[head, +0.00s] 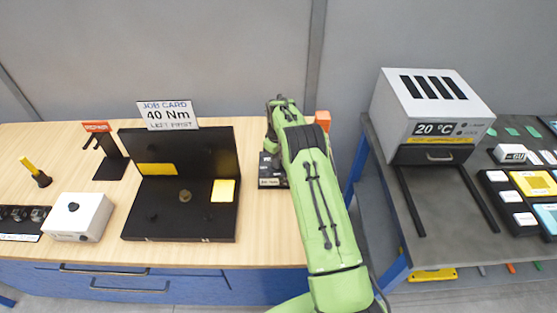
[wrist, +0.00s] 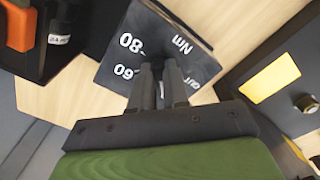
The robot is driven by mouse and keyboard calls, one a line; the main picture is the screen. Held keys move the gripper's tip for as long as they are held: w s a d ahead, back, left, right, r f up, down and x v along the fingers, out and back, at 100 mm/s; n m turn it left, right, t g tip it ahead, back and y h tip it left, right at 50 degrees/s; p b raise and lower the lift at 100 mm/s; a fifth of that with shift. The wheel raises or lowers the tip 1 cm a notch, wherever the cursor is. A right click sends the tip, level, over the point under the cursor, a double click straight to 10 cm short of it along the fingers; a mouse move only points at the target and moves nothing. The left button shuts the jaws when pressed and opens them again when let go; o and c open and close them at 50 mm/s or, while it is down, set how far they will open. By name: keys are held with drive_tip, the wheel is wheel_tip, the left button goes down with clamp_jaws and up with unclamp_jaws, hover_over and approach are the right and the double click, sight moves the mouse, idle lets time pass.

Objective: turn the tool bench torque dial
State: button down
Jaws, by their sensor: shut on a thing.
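The torque dial's dark box (wrist: 117,72) lies under my gripper in the wrist view, with white marks such as 80, 60 and Nm on its face. In the head view a dark box (head: 268,170) shows partly beside my arm, on the wooden bench (head: 265,222). My gripper (wrist: 162,72) points down at the middle of the marked face and is shut on the dial knob, which its fingers hide. I cannot read the dial's setting. A job card (head: 168,114) at the back reads 40 Nm, with smaller text below it.
A black board (head: 205,150) with yellow patches stands left of the dial box. An orange-topped thing (head: 323,118) is close behind my arm; it also shows in the wrist view (wrist: 20,28). A white box (head: 88,222) sits further left. A grey oven (head: 425,95) stands on the right table.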

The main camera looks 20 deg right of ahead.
drive_tip(key=m+b, duration=0.2)
drive_tip(key=m, duration=0.2)
drive_tip(key=shift+a+m, duration=0.1)
drive_tip(key=shift+m, duration=0.2)
drive_tip(key=shift+a+m+b, duration=0.1)
drive_tip(key=shift+m+b, duration=0.3)
drive_tip(key=shift+m, duration=1.8)
drive_tip(key=c, duration=1.1)
unclamp_jaws()
drive_tip(key=shift+r, duration=0.1)
wheel_tip(320, 180, up, 16)
drive_tip(key=p, duration=0.2)
drive_tip(key=shift+p, duration=0.35)
drive_tip(key=shift+f, duration=0.2)
